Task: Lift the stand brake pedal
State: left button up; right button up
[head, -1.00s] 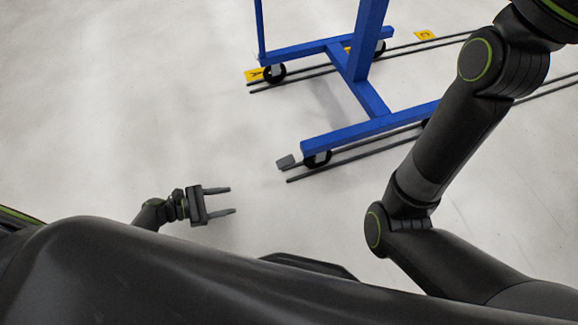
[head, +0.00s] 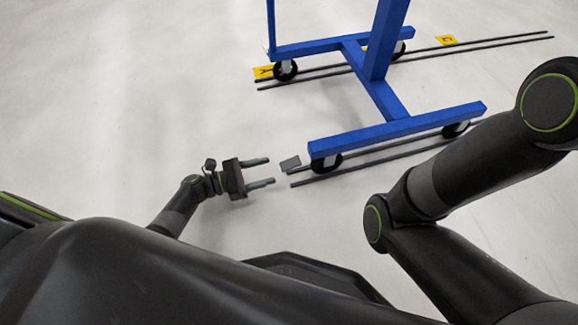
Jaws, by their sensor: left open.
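The blue stand (head: 395,128) rests on black caster wheels on the floor. Its brake pedal (head: 290,163) is a small grey plate at the left end of the near foot, beside the caster wheel (head: 325,163). My left gripper (head: 272,171) is open and empty, low near the floor. Its two fingers point right toward the pedal, with a small gap between the fingertips and the pedal. My right arm comes in from the right, and its gripper is out of the picture.
Dark rails (head: 380,157) run along the floor by the near wheels, and a second pair (head: 480,45) runs by the far wheels. Yellow floor markers (head: 446,40) lie near the far rails. The floor left of the stand is clear.

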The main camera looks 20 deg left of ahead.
aim_at(289, 164)
pick_arm(q)
jog(key=b+x, duration=0.2)
jog(key=x, duration=0.6)
jog(key=shift+c, duration=0.3)
jog(key=c, duration=0.9)
jog(key=shift+a, duration=0.1)
